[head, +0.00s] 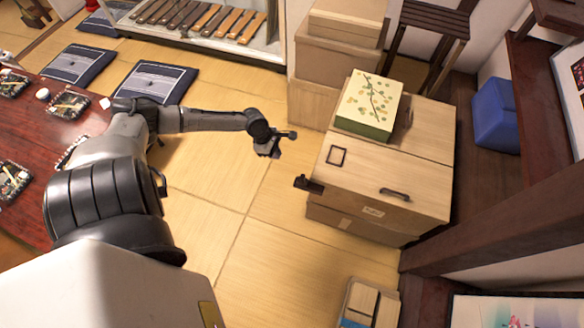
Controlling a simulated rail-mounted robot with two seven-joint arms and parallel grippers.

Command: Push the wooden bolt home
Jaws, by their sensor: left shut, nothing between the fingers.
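A pale wooden chest (350,205) stands on the floor right of centre. A short dark piece, which looks like the wooden bolt (308,184), sticks out to the left past the chest's front left corner. My right gripper is not in view.
A green floral box (368,108) sits on the chest. Stacked cardboard-coloured boxes (335,60) stand behind it. A low red-brown table (25,150) with meal trays is at the left. A small box (368,305) lies at the bottom. The tatami (215,215) between is clear.

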